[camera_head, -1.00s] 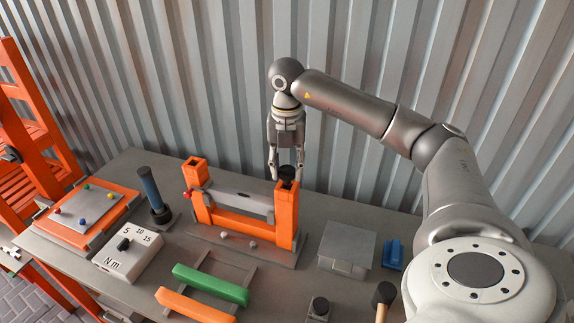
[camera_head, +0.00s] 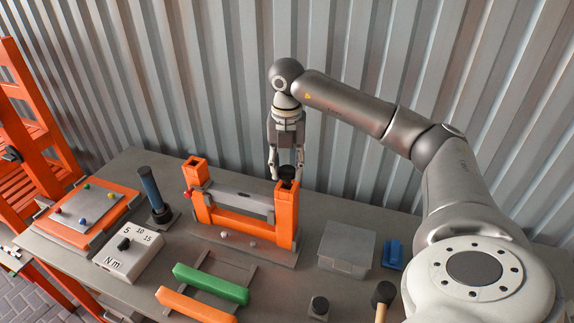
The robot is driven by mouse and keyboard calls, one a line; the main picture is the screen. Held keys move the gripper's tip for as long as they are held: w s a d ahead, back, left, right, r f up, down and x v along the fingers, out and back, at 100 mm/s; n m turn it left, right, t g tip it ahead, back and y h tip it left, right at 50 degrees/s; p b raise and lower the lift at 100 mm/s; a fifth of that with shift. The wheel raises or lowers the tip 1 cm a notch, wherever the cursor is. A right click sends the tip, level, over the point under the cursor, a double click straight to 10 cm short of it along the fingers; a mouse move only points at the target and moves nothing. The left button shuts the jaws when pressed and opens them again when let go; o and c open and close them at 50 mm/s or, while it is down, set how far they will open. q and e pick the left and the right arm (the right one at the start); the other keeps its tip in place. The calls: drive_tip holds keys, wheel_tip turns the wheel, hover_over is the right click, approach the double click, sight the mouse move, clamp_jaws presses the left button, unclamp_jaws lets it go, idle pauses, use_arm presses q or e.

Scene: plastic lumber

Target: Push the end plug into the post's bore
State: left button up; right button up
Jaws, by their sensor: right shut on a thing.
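The right orange post (camera_head: 286,218) stands upright in a frame on the bench, its square open top facing up. My right gripper (camera_head: 286,174) points straight down over this post and is shut on the black end plug (camera_head: 287,172). The left orange post (camera_head: 196,185) also stands upright with an open top. A grey bar and an orange rail (camera_head: 243,224) join the two posts. My left gripper is not in view.
A grey box (camera_head: 346,247), a blue block (camera_head: 393,255) and a black-headed mallet (camera_head: 383,296) lie to the right. A green bar (camera_head: 211,283) and an orange bar (camera_head: 195,306) lie in front. A white torque box (camera_head: 127,253) stands at the left.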

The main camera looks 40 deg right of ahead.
sight(287, 170)
drive_tip(key=shift+f+b, duration=0.8)
drive_tip(key=shift+f, duration=0.35)
drive_tip(key=o, duration=1)
drive_tip(key=shift+r, duration=0.1)
wheel_tip(287, 170, up, 12)
drive_tip(key=shift+a, duration=0.1)
idle(0.5)
